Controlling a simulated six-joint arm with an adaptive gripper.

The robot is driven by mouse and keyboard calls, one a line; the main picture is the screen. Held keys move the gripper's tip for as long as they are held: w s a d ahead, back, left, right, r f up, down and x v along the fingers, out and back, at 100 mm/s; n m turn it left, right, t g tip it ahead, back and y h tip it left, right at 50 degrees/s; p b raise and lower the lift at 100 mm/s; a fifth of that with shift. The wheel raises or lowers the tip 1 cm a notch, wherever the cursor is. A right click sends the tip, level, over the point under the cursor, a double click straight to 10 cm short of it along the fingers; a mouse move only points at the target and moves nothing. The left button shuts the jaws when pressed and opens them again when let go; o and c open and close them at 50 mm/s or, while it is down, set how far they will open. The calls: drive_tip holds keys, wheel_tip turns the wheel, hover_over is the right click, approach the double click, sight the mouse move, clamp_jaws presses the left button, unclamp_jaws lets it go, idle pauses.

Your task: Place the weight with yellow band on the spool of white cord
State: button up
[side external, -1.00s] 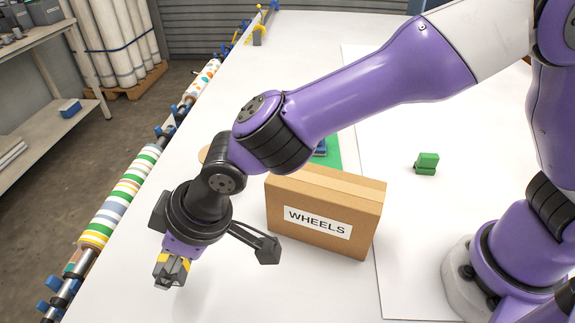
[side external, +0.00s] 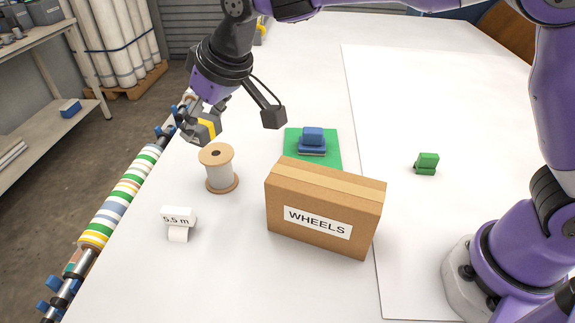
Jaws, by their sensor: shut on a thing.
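The weight with yellow band (side external: 207,129) is a small dark grey block with a yellow stripe. My gripper (side external: 200,125) is shut on it and holds it in the air. In the picture it shows just above and slightly left of the spool of white cord (side external: 219,172). The spool stands upright on the white table, with tan flanges at top and bottom and a dark hole in its top. There is a visible gap between weight and spool top; how far apart they are in depth I cannot tell.
A cardboard box labelled WHEELS (side external: 318,220) stands right of the spool. Behind it a blue block (side external: 312,140) sits on a green mat (side external: 330,160). A "5.5 m" tag (side external: 178,219) stands in front. A green block (side external: 427,164) is at right. Striped rolls (side external: 118,205) line the left edge.

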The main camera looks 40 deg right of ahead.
drive_tip(key=w+d+f, duration=0.1)
drive_tip(key=w, duration=0.1)
drive_tip(key=w+d+f, duration=0.1)
drive_tip(key=f, duration=0.1)
drive_tip(key=shift+w+d, duration=0.4)
drive_tip(key=shift+f, duration=1.85)
drive_tip(key=shift+f, duration=0.2)
drive_tip(key=o, duration=1.4)
drive_tip(key=shift+o, duration=0.2)
